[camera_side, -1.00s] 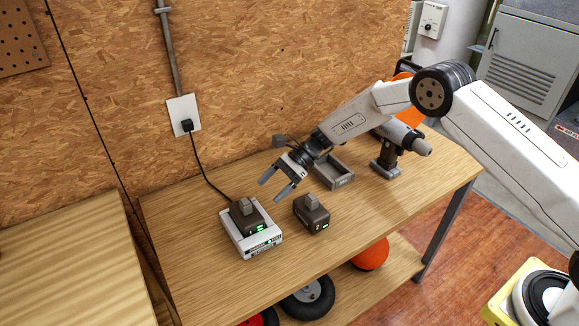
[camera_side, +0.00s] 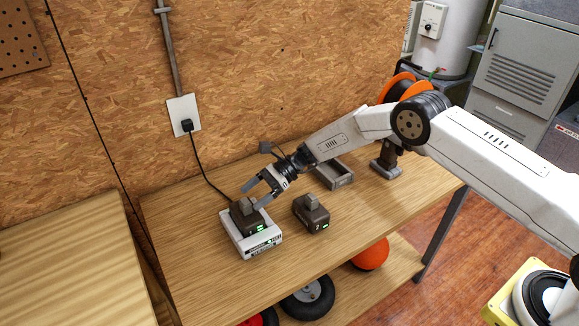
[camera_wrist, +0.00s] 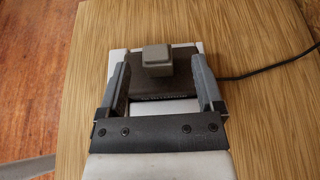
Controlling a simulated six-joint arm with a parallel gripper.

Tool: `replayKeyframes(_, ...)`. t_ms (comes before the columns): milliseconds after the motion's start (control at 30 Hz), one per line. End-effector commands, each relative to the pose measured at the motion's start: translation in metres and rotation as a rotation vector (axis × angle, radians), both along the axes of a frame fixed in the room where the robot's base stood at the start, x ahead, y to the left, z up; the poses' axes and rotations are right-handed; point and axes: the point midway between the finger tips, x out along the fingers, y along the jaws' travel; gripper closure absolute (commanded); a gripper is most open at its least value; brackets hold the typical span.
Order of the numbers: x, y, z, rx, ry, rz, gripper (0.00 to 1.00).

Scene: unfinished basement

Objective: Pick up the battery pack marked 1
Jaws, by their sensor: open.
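A dark brown battery pack (camera_side: 245,222) with a grey top block and green lights sits in a white charger (camera_side: 232,239). A second similar pack (camera_side: 311,216) stands alone on the bench to its right, its mark looking like a 2. I cannot read a mark on the pack in the charger. My gripper (camera_side: 252,197) is open just above and behind the charger pack. In the wrist view the charger pack (camera_wrist: 178,84) lies between my two fingers, with white charger showing around it. I see no grip on it.
A black cord runs from the charger to a wall outlet (camera_side: 184,115). A grey open tray (camera_side: 334,176) and a partly hidden tool (camera_side: 386,163) stand to the right at the back. The bench front is clear.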

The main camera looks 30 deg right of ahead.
Motion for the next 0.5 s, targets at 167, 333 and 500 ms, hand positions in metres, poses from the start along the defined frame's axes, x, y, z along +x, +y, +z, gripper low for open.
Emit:
replayKeyframes(167, 0.0, 0.003, -0.002, 0.0, 0.0, 0.0, 0.15)
replayKeyframes(333, -0.002, 0.016, -0.008, 0.0, 0.001, 0.001, 0.15)
replayKeyframes(500, -0.003, 0.034, -0.017, -0.001, 0.0, 0.001, 0.15)
